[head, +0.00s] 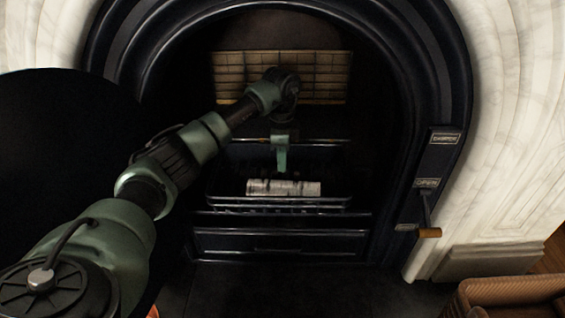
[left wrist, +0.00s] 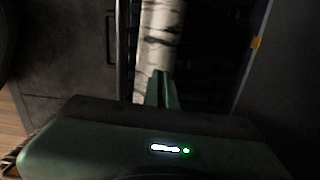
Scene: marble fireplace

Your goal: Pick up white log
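The white log (head: 284,187), pale with dark bark marks, lies crosswise on the grate inside the fireplace in the head view. It also shows in the left wrist view (left wrist: 160,45), running up from the fingertips. My left gripper (head: 282,168) reaches into the firebox and points down, its tips just above the middle of the log. In the left wrist view its green fingers (left wrist: 161,75) stand close together with no clear gap, and they look shut and empty. I cannot tell whether the tips touch the log. My right gripper is not in view.
The dark metal grate (head: 280,201) surrounds the log closely, and the black arch of the fireplace (head: 455,80) bounds the opening. A lever with a wooden handle (head: 430,232) is on the right side. A brown wicker item (head: 510,296) stands at the lower right.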

